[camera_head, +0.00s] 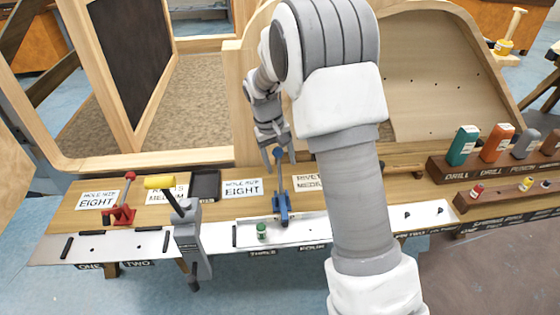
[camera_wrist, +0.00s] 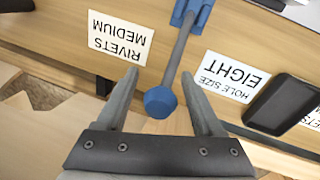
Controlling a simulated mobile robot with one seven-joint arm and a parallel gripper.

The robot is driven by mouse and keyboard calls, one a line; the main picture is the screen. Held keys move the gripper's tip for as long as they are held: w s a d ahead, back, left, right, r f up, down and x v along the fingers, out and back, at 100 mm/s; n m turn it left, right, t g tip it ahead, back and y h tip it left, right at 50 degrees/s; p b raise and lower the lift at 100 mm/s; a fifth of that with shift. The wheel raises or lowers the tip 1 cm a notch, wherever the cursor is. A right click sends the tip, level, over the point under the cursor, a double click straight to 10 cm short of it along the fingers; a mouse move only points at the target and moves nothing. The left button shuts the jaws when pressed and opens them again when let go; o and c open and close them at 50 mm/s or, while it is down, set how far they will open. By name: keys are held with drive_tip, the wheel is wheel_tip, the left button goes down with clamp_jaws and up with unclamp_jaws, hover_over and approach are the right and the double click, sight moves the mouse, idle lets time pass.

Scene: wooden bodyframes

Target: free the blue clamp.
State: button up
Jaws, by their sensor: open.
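The blue clamp (camera_head: 282,205) stands on the white plate of the workbench, its grey lever upright with a blue knob (camera_head: 277,153) on top. My gripper (camera_head: 277,152) is above the clamp, its fingers open on either side of the knob. In the wrist view, the knob (camera_wrist: 160,102) lies between the two open fingers (camera_wrist: 163,90), apart from both as far as I can tell. The grey lever runs from the knob to the blue clamp base (camera_wrist: 192,12) at the top edge, which is partly cut off.
A red clamp (camera_head: 122,212) and a grey clamp with a yellow handle (camera_head: 187,230) stand to the left. A small green item (camera_head: 262,231) is on the plate beside the blue clamp. Drills (camera_head: 463,146) stand at right. A dark tablet (camera_wrist: 283,104) lies near the labels.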

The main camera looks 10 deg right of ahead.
clamp_jaws()
drive_tip(key=shift+r, duration=0.1)
idle(1.2)
